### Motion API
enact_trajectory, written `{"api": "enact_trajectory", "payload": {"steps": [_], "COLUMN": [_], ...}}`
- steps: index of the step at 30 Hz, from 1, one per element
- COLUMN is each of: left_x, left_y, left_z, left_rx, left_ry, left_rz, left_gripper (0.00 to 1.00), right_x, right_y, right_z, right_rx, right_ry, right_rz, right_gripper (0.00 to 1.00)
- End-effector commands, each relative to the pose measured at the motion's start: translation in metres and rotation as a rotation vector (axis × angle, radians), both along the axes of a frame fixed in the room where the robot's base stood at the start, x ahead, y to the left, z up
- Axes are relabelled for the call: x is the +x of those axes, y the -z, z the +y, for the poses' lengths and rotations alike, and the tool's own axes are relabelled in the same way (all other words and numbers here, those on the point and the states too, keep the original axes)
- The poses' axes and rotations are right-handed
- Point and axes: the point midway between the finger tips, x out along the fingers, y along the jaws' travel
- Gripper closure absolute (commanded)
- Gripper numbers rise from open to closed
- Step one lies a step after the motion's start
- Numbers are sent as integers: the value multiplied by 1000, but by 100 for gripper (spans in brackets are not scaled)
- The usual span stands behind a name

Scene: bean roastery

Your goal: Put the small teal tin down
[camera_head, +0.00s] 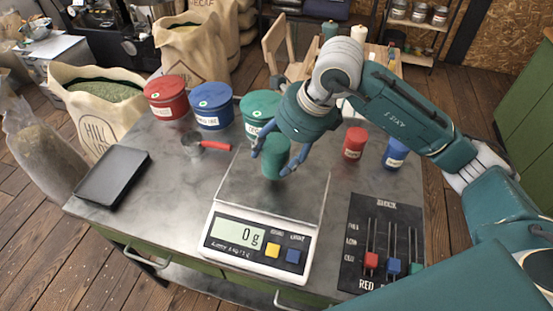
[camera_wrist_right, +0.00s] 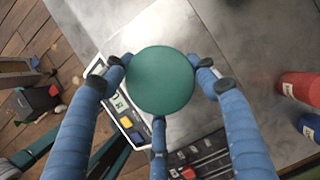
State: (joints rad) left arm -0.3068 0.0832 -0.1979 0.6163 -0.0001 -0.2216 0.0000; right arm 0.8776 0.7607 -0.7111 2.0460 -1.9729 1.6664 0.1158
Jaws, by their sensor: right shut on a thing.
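The small teal tin (camera_head: 275,160) is held in my right gripper (camera_head: 272,163). The blue fingers close around its sides, with the tin upright. In the right wrist view I look down on its round teal lid (camera_wrist_right: 160,80), with fingers at its left, right and lower edge. The tin is above the scale's plate (camera_head: 300,203), toward its back. The scale display (camera_head: 238,234) reads 0 g. The tin's underside and any gap to the plate are hard to see. My left gripper is not in view.
Large red (camera_head: 166,97), blue (camera_head: 211,105) and teal (camera_head: 260,112) tins stand behind. Small red (camera_head: 354,143) and blue (camera_head: 395,153) tins stand right. A scoop (camera_head: 193,146) and black tray (camera_head: 113,175) lie left. A slider panel (camera_head: 372,225) lies front right.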

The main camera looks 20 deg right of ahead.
Motion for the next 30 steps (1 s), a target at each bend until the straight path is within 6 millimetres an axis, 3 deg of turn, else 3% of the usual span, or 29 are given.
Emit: {"api": "enact_trajectory", "payload": {"steps": [9, 21, 22, 24, 30], "left_x": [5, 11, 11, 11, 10], "left_y": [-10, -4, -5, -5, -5], "left_z": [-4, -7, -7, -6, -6], "left_rx": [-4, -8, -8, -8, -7], "left_ry": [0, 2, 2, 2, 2], "left_rz": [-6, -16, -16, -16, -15], "left_gripper": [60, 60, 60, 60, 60], "right_x": [-1, 0, 0, 0, 0], "right_y": [37, 42, 42, 41, 41], "right_z": [0, 0, 0, 0, 0], "right_rx": [0, -1, 0, 0, 0], "right_ry": [1, 0, 1, 1, 1], "right_rz": [2, -1, 1, 1, 1], "right_gripper": [73, 73, 38, 24, 22]}}
